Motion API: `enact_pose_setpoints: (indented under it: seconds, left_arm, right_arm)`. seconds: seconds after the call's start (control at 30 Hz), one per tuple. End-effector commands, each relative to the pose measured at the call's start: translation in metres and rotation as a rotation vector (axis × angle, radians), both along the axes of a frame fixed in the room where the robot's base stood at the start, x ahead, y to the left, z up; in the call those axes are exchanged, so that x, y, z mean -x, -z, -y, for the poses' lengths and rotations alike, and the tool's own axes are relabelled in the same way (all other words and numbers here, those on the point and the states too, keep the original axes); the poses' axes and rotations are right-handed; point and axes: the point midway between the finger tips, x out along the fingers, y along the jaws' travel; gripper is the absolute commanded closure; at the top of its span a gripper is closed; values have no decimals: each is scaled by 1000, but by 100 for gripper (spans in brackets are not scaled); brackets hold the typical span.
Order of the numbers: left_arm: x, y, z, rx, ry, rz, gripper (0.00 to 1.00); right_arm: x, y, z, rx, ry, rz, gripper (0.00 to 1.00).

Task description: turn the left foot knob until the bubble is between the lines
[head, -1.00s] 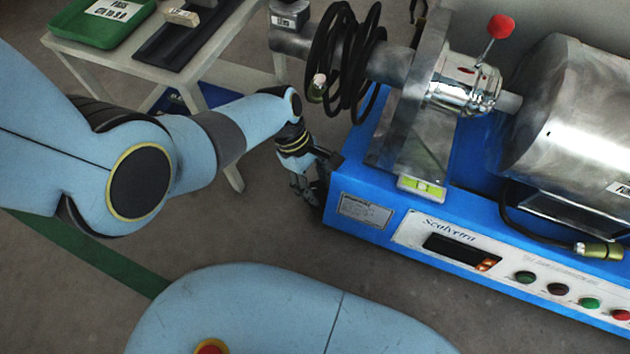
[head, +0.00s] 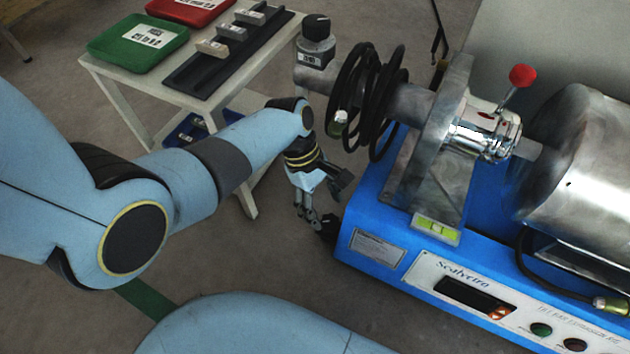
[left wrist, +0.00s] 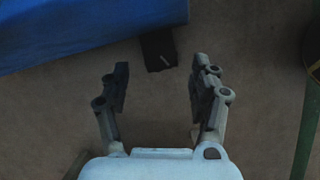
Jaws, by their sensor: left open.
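The left foot knob (head: 328,229) is a small black piece at the left end of the blue machine's base. In the left wrist view the dark knob (left wrist: 158,50) lies just beyond and between my fingertips, beside the blue base. My left gripper (head: 325,198) is open and empty, its fingers apart; it also shows in the left wrist view (left wrist: 160,76). I see a gap between the fingers and the knob there. The spirit level (head: 436,228) has a yellow-green vial on the base's front top edge. Its bubble is too small to place against the lines. My right gripper is out of view.
The blue machine (head: 385,215) stands on the right, with a black cable coil (head: 367,105) above its left end. A white table (head: 140,90) at the back left carries a green tray (head: 115,50), a red tray and a black rack. Grey floor lies open in front.

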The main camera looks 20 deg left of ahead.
Motion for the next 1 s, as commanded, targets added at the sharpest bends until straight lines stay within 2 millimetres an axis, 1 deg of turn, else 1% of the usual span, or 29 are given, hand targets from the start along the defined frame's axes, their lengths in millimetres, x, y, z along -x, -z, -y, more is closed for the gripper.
enact_pose_setpoints:
  seconds: [0.03, 0.2, 0.3, 0.4, 0.57, 1.0]
  left_arm:
    - [-2, -10, -4, -2, -1, 5, 38]
    - [-6, -43, -18, -2, 0, 4, 38]
    - [-7, -57, -23, -1, 0, 1, 38]
    - [-8, -66, -27, -1, 1, 1, 38]
    - [-9, -71, -28, -1, 0, 0, 38]
    - [-9, -71, -28, 0, 0, 0, 38]
  right_arm:
    - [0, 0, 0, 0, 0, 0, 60]
    - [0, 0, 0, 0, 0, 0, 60]
    - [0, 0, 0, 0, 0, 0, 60]
    - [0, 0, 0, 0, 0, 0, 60]
    - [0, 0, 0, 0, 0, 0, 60]
    - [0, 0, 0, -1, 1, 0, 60]
